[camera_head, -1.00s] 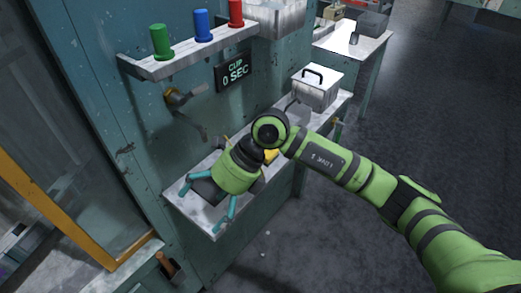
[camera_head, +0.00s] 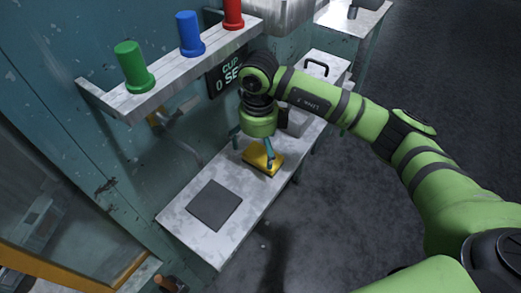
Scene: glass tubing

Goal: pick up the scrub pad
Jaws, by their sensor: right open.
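A yellow block-like pad (camera_head: 260,158), which looks like the scrub pad, lies on the narrow grey shelf (camera_head: 214,249) along the wall. My right gripper (camera_head: 253,157) points down over it with its fingers spread. One finger comes down in front of the pad and the other is at its left side; I cannot tell whether they touch it. Nothing shows held. Part of the pad's top is hidden by the finger. My left gripper is out of view.
A flat dark square (camera_head: 214,205) lies on the shelf's near part. A ledge with a green (camera_head: 131,68), a blue (camera_head: 190,34) and a red cylinder (camera_head: 233,12) juts out above. A tap (camera_head: 172,113) and a sign (camera_head: 228,75) are on the wall.

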